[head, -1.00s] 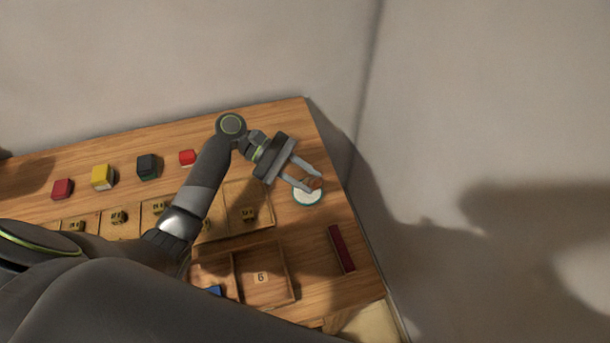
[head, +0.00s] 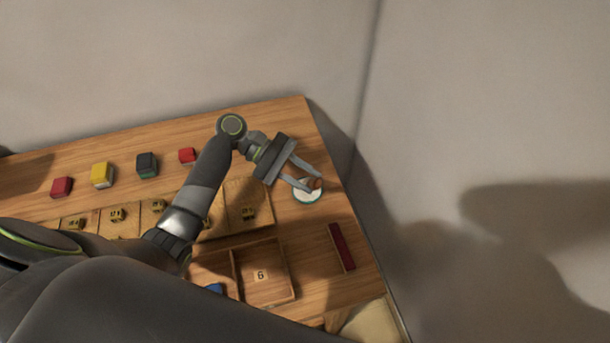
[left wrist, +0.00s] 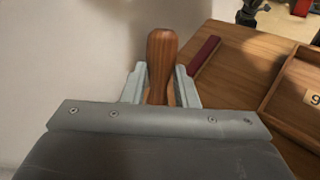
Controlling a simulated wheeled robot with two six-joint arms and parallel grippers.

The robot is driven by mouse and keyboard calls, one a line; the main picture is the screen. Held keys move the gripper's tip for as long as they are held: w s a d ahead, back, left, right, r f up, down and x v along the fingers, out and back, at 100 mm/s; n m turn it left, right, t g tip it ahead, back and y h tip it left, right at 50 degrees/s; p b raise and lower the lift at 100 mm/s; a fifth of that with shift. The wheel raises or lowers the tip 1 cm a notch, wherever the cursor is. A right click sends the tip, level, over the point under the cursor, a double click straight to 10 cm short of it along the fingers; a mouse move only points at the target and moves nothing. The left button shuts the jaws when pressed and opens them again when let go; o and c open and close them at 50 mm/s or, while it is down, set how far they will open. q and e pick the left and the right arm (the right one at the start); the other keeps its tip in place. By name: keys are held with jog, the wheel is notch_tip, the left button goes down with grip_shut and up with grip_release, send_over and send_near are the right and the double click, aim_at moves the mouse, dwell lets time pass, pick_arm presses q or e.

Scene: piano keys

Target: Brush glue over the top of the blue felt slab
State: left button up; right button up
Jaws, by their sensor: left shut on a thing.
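My left gripper (head: 315,184) is shut on the wooden handle of a brush (left wrist: 162,50), at the right end of the table. The handle stands up between the two fingers in the left wrist view. In the head view, the brush is over a round dish with white contents and a teal rim (head: 306,198); the lower end of the brush is hidden, so I cannot tell how deep it sits. A blue piece (head: 215,288), perhaps the felt slab, shows only in part beside the compartment marked 6, with my arm covering the rest. My right gripper is not in view.
Red, yellow, dark green and bright red blocks (head: 102,175) stand along the back of the wooden table (head: 270,120). A dark red strip (head: 341,247) lies near the right edge. The tray compartment marked 6 (head: 280,285) looks empty apart from its label. A wall rises behind.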

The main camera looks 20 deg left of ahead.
pick_arm(q)
jog(key=shift+s+f+p, duration=0.1)
jog(key=shift+f+p, duration=0.05)
jog(key=shift+p, duration=0.25)
dwell(1.6)
notch_tip(320, 180, up, 7)
jog(key=p, duration=0.8)
dwell(0.9)
